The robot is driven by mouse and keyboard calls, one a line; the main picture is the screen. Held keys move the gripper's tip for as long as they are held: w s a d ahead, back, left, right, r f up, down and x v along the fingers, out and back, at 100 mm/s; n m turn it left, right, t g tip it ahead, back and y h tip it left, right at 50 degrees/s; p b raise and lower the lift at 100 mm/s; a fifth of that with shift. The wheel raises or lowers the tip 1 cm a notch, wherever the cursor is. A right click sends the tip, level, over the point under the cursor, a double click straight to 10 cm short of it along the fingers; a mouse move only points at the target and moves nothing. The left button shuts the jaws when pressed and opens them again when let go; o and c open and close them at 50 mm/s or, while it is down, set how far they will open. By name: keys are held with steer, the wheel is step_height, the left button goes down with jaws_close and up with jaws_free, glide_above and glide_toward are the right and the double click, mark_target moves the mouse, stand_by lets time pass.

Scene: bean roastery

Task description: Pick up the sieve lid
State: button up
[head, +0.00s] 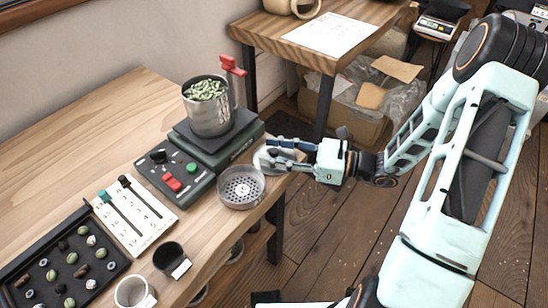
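A round, shallow, see-through dish with a perforated grey bottom (241,188), which looks like the sieve lid, sits on the wooden table near its front right corner. My gripper (266,157) reaches in from the right, just behind and to the right of this dish, low by the table's right edge. Its blue-and-dark fingers point left.
A dark green machine (186,170) with knobs and a red switch stands left of the dish, bearing a metal cup of green beans (209,118). A slider panel (134,216), bean tray (62,262), black cup (170,259) and white cup (132,292) stand further left and front.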

mark_target(274, 152)
jaws_close()
steer(key=shift+r, duration=0.1)
stand_by(0.3)
steer(key=shift+r, duration=0.2)
steer(key=r+p, duration=0.1)
steer(key=r, duration=0.2)
steer(key=shift+s+r, duration=0.2)
steer(key=s+d+r+p, duration=0.1)
steer(key=s+r+p, duration=0.8)
steer(key=s, duration=0.4)
steer(key=shift+s+d, duration=0.15)
steer(key=shift+d, duration=0.1)
